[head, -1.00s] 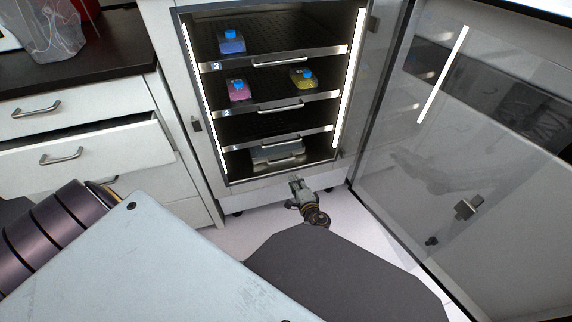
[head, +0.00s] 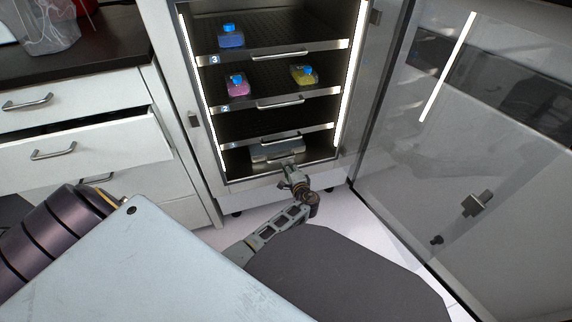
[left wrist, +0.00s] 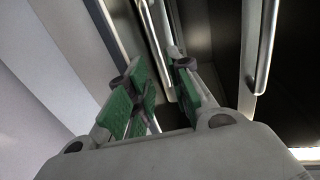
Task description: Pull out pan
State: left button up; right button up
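The pan (head: 276,153) is a grey metal box low in the open cabinet, under the lowest shelf. My left gripper (head: 290,172) is just in front of it, near its front side. In the left wrist view the green-padded fingers of my left gripper (left wrist: 157,80) stand apart. A pale metal bar (left wrist: 153,38) lies beyond and between the fingertips; it looks like the pan's handle, but I cannot tell whether the fingers touch it. My right gripper is not in view.
The cabinet's glass door (head: 440,130) stands open at the right. Shelves with bar handles (head: 280,103) hold bottles above the pan. A shelf-type handle (left wrist: 266,40) shows right of the fingers. A half-open drawer (head: 90,145) is at the left.

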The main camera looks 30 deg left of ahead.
pick_arm(q)
jog(key=shift+b+x, duration=0.7)
jog(key=shift+x, duration=1.5)
grip_shut()
